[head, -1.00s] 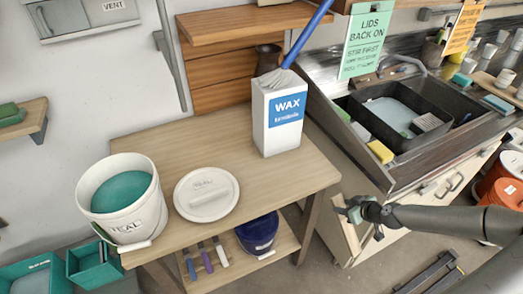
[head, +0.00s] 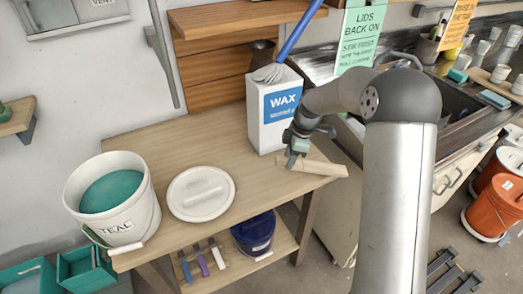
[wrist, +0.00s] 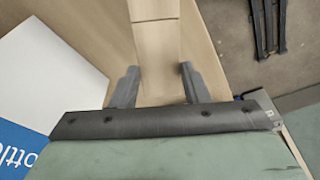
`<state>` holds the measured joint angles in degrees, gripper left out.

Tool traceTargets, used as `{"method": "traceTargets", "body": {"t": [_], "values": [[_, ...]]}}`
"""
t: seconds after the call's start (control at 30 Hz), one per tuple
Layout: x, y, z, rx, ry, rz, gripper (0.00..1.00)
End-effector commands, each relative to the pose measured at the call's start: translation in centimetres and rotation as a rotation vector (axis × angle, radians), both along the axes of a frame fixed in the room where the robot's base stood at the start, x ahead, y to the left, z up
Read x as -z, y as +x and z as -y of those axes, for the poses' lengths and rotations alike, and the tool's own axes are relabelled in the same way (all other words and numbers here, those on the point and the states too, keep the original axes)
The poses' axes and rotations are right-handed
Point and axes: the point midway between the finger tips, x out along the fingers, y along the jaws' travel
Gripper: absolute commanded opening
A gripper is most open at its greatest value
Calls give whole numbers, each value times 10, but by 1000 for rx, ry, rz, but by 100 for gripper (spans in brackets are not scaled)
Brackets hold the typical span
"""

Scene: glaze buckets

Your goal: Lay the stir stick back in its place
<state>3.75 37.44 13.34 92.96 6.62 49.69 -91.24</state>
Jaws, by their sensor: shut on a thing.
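The stir stick (head: 322,168) is a flat pale wooden paddle. My gripper (head: 293,160) is shut on it near its left end. The stick lies roughly level at the right edge of the wooden table (head: 170,145), just right of the white wax box, its right end past the edge. I cannot tell whether it touches the tabletop. In the wrist view the stick (wrist: 157,50) runs up from between my two fingers (wrist: 158,88), with the tabletop behind it.
The wax box (head: 272,105) stands close to my gripper, a blue handle sticking up from behind it. An open bucket of teal glaze (head: 115,210) and a white lid (head: 201,194) are on the left of the table. A dark blue bucket (head: 253,235) stands on the lower shelf.

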Motion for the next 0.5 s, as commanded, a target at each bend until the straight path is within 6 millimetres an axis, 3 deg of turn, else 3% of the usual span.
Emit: {"method": "traceTargets", "body": {"t": [0.03,0.2,0.33,0.5], "values": [[-8,-1,-29,-84,-23,9,9],[-36,-11,-86,-281,-78,17,9],[-47,-17,-106,-353,-95,23,9],[-47,-19,-110,-373,-102,23,9]]}}
